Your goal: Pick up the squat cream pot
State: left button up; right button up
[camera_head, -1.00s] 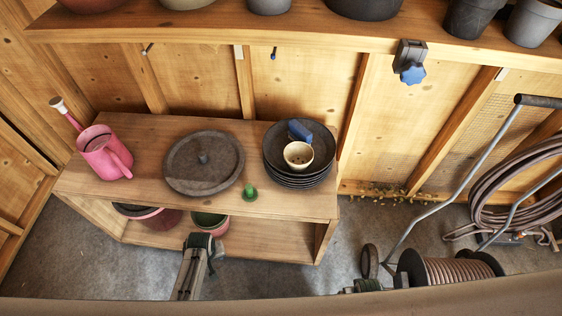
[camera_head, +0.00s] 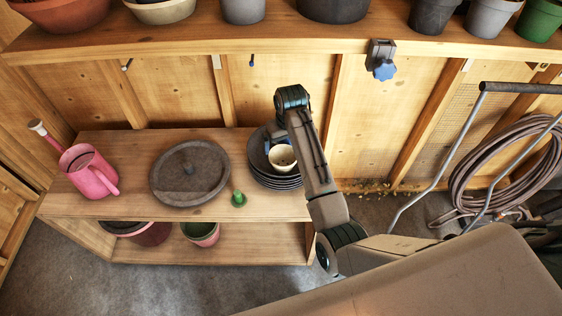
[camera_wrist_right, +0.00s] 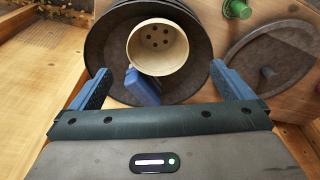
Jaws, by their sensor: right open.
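The squat cream pot (camera_head: 282,157) stands mouth up on a stack of dark saucers (camera_head: 275,183) at the right end of the low bench. In the right wrist view the cream pot (camera_wrist_right: 170,62) shows holes in its floor. A blue object (camera_wrist_right: 142,88) sits beside it on the saucers (camera_wrist_right: 107,58). My right gripper (camera_wrist_right: 162,85) is open, its blue fingers spread wide; the pot is ahead of them, not gripped. In the head view my right forearm and wrist hang over the bench by the stack and hide part of it. My left gripper is out of view.
The bench (camera_head: 130,205) also holds a pink watering can (camera_head: 88,170), a dark round lid (camera_head: 190,175) and a small green item (camera_head: 238,198). A shelf (camera_head: 300,32) with several pots runs above. A coiled hose (camera_head: 475,175) stands at right.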

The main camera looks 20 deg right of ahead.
jog(key=p, duration=0.1)
send_near(282, 163)
jog(key=shift+a+f, duration=0.2)
jog(key=shift+a, duration=0.05)
jog(key=f, duration=0.2)
jog(key=f+p, duration=0.1)
jog(key=f, duration=0.1)
jog(key=shift+w+d+f, duration=0.1)
jog(key=shift+w+d, duration=0.1)
jog(key=shift+w, duration=0.15)
jog(key=c, duration=0.9)
